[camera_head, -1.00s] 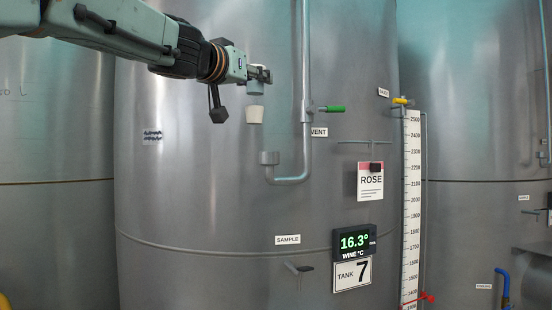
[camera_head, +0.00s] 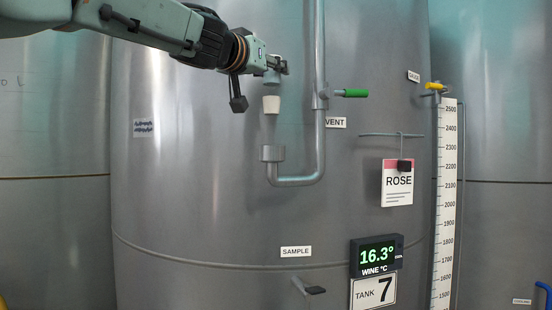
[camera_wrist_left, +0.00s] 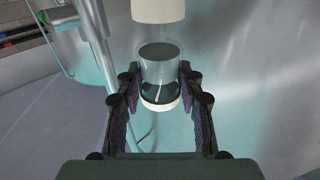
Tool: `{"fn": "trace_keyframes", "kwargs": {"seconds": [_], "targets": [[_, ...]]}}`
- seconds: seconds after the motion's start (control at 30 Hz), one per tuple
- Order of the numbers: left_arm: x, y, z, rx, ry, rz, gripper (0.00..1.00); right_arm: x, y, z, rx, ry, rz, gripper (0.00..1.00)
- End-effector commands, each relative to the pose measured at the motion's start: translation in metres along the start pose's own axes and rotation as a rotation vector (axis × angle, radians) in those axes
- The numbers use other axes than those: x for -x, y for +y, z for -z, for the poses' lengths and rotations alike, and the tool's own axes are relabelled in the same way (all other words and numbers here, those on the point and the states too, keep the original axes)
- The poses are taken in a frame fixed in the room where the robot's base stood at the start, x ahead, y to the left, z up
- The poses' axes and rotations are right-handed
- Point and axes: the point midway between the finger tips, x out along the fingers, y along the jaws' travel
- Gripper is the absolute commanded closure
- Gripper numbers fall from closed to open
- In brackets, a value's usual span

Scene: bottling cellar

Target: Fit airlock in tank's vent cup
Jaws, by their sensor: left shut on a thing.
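My left gripper (camera_head: 274,68) is shut on the airlock (camera_head: 272,77), which also shows in the left wrist view (camera_wrist_left: 159,64) as a clear cylinder between the fingers (camera_wrist_left: 160,84). Its pale tapered bung (camera_head: 271,104) hangs below the gripper, and the bung (camera_wrist_left: 159,10) is at the top edge of the wrist view. The airlock looks about upright. The grey vent cup (camera_head: 272,153) stands open at the end of the U-bent vent pipe, below the bung with a clear gap. Depth between bung and cup is hard to tell. My right gripper is out of view.
The vent pipe (camera_head: 320,115) rises just right of the gripper, with a green-handled valve (camera_head: 350,93) and VENT label (camera_head: 336,122). The steel tank wall (camera_head: 200,190) is behind. A ROSE card (camera_head: 397,190) hangs farther right. Space left of the cup is clear.

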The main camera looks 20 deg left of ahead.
Motion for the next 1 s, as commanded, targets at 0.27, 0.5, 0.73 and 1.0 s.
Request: {"fn": "trace_keyframes", "kwargs": {"seconds": [0.27, 0.5, 0.73, 1.0], "targets": [[0.007, 0.002, -0.013, 0.003, 0.001, -0.005, 0.95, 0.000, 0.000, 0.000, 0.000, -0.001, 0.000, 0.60], [0.008, 0.001, -0.029, 0.003, -0.002, -0.003, 0.95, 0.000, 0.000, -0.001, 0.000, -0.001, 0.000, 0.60], [0.007, 0.001, -0.044, 0.003, -0.002, -0.003, 0.95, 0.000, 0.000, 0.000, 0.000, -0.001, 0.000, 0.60], [0.005, 0.002, -0.058, 0.001, -0.001, -0.005, 0.95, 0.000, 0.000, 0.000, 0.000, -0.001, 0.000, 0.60]]}}
